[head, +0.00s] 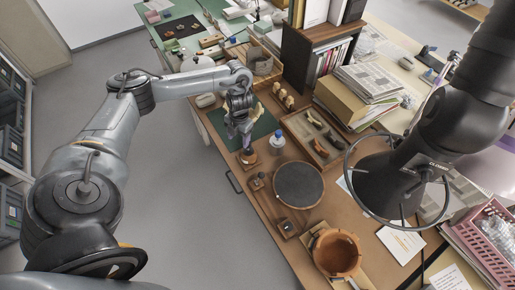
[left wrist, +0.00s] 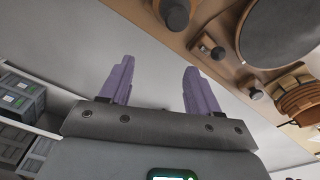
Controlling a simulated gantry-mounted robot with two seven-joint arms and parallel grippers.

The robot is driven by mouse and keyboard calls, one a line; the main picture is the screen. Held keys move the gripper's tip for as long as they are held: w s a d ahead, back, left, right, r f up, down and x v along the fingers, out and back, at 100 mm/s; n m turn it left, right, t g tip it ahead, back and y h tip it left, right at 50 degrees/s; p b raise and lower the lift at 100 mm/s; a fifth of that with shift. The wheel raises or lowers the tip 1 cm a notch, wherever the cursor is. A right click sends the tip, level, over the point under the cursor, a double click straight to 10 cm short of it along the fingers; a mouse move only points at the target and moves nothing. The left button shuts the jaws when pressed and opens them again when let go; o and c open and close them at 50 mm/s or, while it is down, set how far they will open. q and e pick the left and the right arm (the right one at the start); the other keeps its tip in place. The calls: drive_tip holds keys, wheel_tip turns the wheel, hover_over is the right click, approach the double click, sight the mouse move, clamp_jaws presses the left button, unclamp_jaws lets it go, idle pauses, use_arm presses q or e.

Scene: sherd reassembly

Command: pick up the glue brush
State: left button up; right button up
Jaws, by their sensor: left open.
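My left gripper (head: 246,143) hangs over the left edge of the brown work table, beside the dark green mat (head: 262,128). In the left wrist view its two purple fingers (left wrist: 157,82) stand apart with nothing between them. I cannot make out the glue brush for certain in either view. A bottle with a blue cap (head: 279,140) stands just right of the gripper. Small wooden stands with dark knobs (head: 255,182) sit below the gripper near the table edge. My right gripper is not in view.
A round dark turntable (head: 298,185) lies on the table, with a partly rebuilt orange-brown pot (head: 336,252) near the front. A bookcase (head: 312,55) stands behind. Grey floor is clear left of the table.

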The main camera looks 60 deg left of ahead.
sight(248, 150)
use_arm(q)
drive_tip(key=w, duration=0.1)
drive_tip(key=w+b, duration=0.1)
drive_tip(key=w+r+t, duration=0.1)
drive_tip(key=shift+a+b, duration=0.35)
wheel_tip(248, 150, down, 3)
drive_tip(key=shift+w+f+b, duration=0.1)
drive_tip(key=shift+b, duration=0.8)
drive_tip(key=shift+w+f, duration=0.1)
drive_tip(key=shift+f, duration=0.5)
drive_tip(key=f, duration=0.2)
drive_tip(key=w+f+b, duration=0.1)
drive_tip(key=shift+d+f, duration=0.1)
drive_tip(key=shift+f, duration=0.85)
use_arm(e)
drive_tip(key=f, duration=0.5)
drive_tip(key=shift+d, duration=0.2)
use_arm(q)
drive_tip(key=c, duration=0.9)
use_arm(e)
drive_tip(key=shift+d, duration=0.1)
